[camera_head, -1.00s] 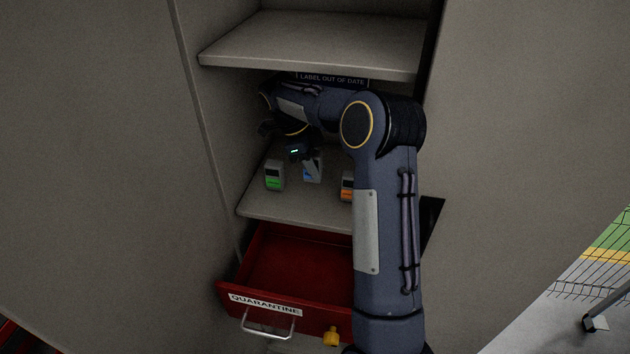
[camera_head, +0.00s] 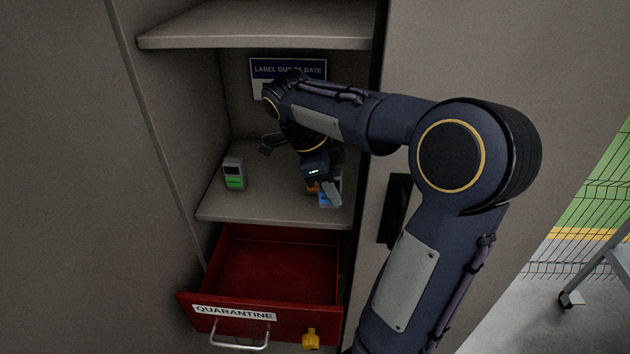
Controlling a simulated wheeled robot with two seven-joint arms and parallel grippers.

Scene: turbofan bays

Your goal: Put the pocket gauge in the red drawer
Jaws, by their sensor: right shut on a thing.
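A pocket gauge with a blue label (camera_head: 329,199) is in my right gripper (camera_head: 329,188), whose fingers are shut on it at the right side of the shelf. Part of it is hidden by the fingers. A gauge with a green label (camera_head: 234,175) stands upright on the shelf at left. A gauge with an orange label (camera_head: 312,187) is mostly hidden behind my gripper. The red drawer (camera_head: 264,317), labelled QUARANTINE, is pulled out below the shelf and looks empty. My left gripper is not in view.
The gauges' shelf (camera_head: 262,206) sits directly above the back of the drawer. Another shelf (camera_head: 260,28) hangs above my forearm. A blue sign (camera_head: 288,70) reading LABEL OUT OF DATE is on the back wall.

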